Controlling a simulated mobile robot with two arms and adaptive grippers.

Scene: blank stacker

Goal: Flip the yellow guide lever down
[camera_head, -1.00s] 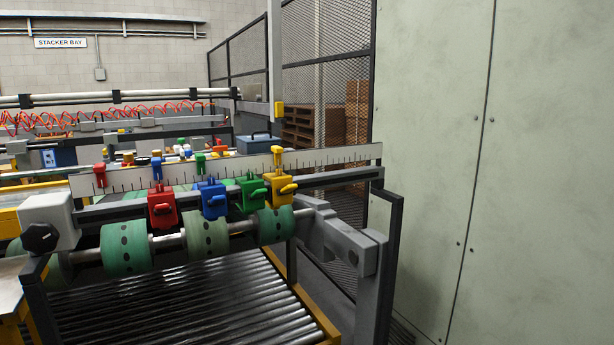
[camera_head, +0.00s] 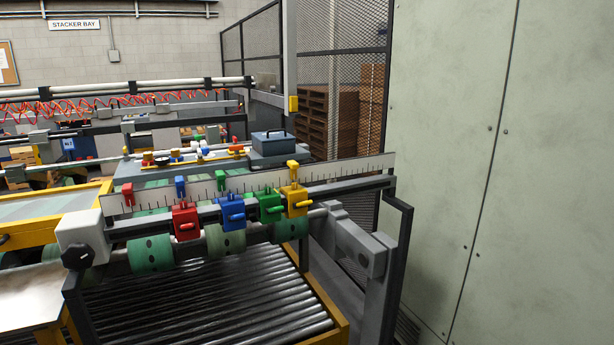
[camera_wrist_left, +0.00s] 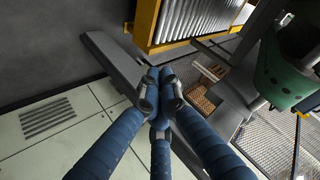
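The yellow guide (camera_head: 294,196) is the rightmost of a row of coloured guides on the dark rail. Its lever (camera_head: 300,205) is a short yellow bar that sticks out from the block's front, looking roughly level; its exact tilt is too small to tell. A yellow pointer (camera_head: 292,168) stands above it at the ruler. My left gripper (camera_wrist_left: 158,80) shows in the left wrist view with its blue fingers drawn together and nothing visible between them. It is over the floor, apart from the guides. Neither gripper shows in the head view, and my right gripper is not seen.
Red (camera_head: 185,221), blue (camera_head: 232,212) and green (camera_head: 269,206) guides sit left of the yellow one, the green close beside it. A white ruler (camera_head: 345,171) runs behind. Green rollers (camera_head: 152,254) lie below. A tall pale panel (camera_head: 440,180) stands at the right.

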